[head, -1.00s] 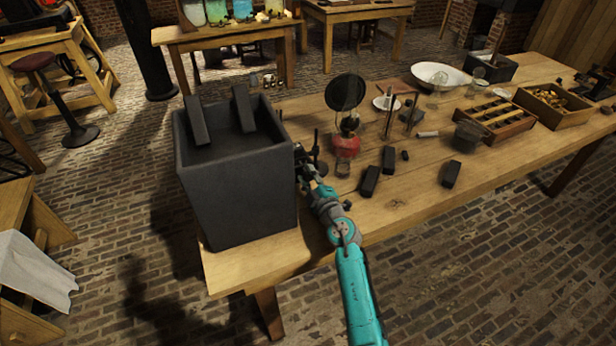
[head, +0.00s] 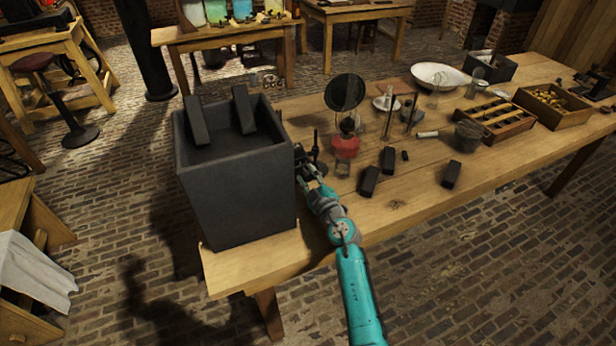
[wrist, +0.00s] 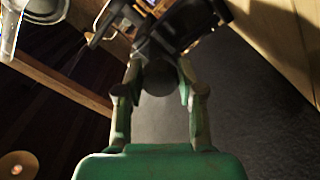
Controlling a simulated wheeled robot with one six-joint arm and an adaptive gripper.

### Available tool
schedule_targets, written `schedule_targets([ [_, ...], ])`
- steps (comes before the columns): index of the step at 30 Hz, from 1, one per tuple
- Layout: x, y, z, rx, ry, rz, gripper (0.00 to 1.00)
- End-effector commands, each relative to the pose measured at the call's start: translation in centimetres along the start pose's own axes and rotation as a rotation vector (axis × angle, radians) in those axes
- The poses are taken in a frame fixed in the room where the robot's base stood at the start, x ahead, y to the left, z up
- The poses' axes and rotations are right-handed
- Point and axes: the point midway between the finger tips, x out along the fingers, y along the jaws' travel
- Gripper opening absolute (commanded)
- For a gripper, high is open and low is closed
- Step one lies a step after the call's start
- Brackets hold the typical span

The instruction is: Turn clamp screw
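The dark clamp (wrist: 175,25) sits at the rim of a big grey jar (wrist: 240,110) in the wrist view. A round grey screw head (wrist: 158,78) faces the camera below the clamp. My gripper (wrist: 159,72) has one finger on each side of this head, and both fingertips appear to touch it. In the head view my gripper (head: 309,174) is beside the right wall of the jar (head: 238,190), near the clamp (head: 303,158). The fingertips and screw are too small to make out there.
Two dark plates lean out of the open jar. Right of my gripper stand a thin dark stand (head: 316,150) and a red lamp (head: 345,146) with a round black disc. Dark blocks (head: 369,181) lie on the wooden table (head: 420,205). Its front strip is clear.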

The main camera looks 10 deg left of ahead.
Motion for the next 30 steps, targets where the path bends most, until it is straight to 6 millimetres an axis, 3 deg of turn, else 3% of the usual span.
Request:
schedule_targets([
  [2,0.0,0.0,0.0,0.000,-0.001,0.000,0.61],
  [14,-0.5,-0.1,0.0,-0.001,0.001,-0.001,0.61],
  [20,-3.0,-0.1,0.1,-0.001,0.000,0.000,0.61],
  [30,-9.2,-0.1,0.1,0.000,-0.001,0.000,0.61],
])
